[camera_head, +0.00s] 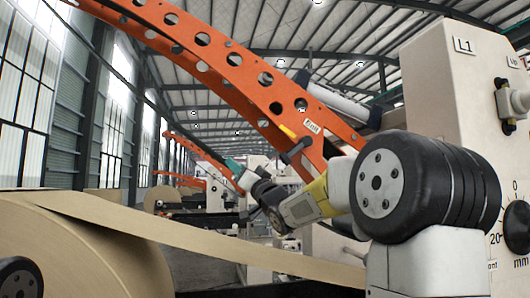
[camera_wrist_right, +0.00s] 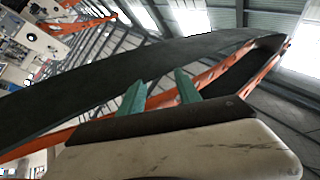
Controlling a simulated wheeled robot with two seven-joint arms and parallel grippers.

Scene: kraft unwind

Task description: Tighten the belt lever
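A black lever-like handle (camera_head: 298,150) sticks out from the lower part of the orange arm, near a small white label; I cannot tell for sure that it is the belt lever. My right gripper (camera_head: 233,167) is left of and slightly below this handle, apart from it in the head view. In the right wrist view its two teal fingers (camera_wrist_right: 158,88) stand apart with nothing held between them. A wide dark band (camera_wrist_right: 80,92) crosses behind the fingers; how far off it is, I cannot tell. My left gripper is not in view.
The long orange arm (camera_head: 165,25) with round holes arches overhead. A kraft paper roll (camera_head: 90,245) fills the lower left, its web (camera_head: 200,240) running right below my gripper. A pale machine cabinet (camera_head: 435,85) with a knob and dial stands at right.

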